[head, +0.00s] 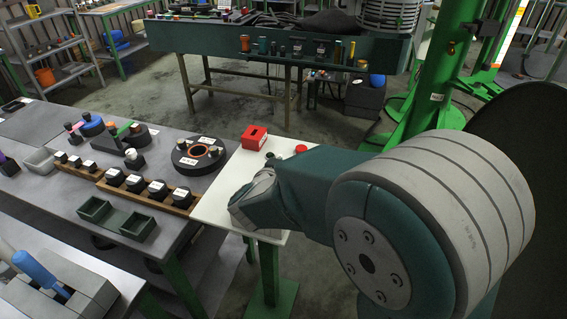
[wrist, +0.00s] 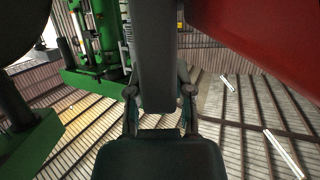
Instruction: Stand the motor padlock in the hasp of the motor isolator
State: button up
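A white-topped stand (head: 210,208) stands in the middle of the head view. On its far side is a red box (head: 254,138) with a dark opening in its top. Near it are a small red piece (head: 301,149) and a small dark green piece (head: 270,157). I cannot tell which is the motor isolator, hasp or padlock. My arm reaches over the stand; its wrist hides part of the top. In the wrist view, a dark bar lies along my gripper (wrist: 157,88); its fingertips and anything held are unclear. A large red surface (wrist: 270,40) fills the upper right, very close.
A grey bench at left holds a wooden rack (head: 150,196) of black labelled blocks, a black disc (head: 198,155) with an orange ring and a green tray (head: 117,217). A blue-handled tool (head: 40,273) lies lower left. A green column (head: 432,80) rises behind my arm.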

jog(key=o, duration=0.5)
jog(key=shift+f, duration=0.1)
jog(key=v, duration=1.2)
